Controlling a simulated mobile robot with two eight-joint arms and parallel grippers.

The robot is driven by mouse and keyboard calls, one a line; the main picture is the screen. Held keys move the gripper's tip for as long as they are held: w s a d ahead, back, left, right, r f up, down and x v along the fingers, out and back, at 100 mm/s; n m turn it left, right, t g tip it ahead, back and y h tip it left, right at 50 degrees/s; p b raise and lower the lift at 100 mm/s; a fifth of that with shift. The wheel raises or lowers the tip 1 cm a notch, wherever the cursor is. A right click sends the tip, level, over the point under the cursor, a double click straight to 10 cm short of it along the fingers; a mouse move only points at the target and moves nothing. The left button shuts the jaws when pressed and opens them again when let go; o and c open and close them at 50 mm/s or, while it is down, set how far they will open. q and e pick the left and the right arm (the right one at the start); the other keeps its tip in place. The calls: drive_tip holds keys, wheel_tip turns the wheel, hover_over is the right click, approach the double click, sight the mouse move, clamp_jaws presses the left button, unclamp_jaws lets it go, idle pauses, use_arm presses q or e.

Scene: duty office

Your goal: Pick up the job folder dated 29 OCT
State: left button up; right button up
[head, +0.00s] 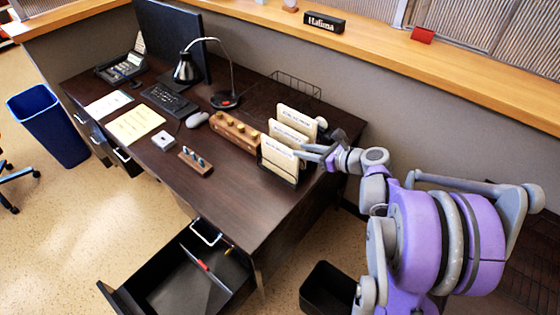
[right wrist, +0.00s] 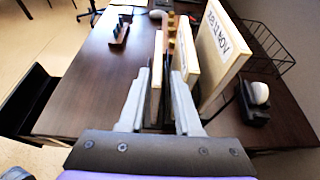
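Three cream folders stand upright in a dark rack (head: 277,172) at the right end of the desk: a front one (head: 279,153), a middle one (head: 287,133) and a back one (head: 296,115). Their labels are too small to read in the head view. In the right wrist view the largest folder (right wrist: 219,58) has a label with what looks like "NOV"; the 29 OCT date is not readable on any. My right gripper (head: 306,151) is at the rack, fingers apart. In the wrist view its fingers (right wrist: 160,75) straddle the front folder (right wrist: 157,80), with no clear grip. My left gripper is not in view.
The desk (head: 240,192) carries a wooden peg block (head: 235,130), a small stamp holder (head: 195,162), a lamp (head: 224,98) and a wire basket (head: 296,88). An open drawer (head: 165,268) juts out in front. A black bin (head: 328,290) stands right of the desk.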

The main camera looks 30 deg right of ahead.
sight(285, 148)
drive_tip(key=x, duration=0.8)
drive_tip(key=shift+w+a+f, duration=0.25)
drive_tip(key=shift+a, duration=0.05)
drive_tip(key=shift+s, duration=0.1)
clamp_jaws()
idle(1.0)
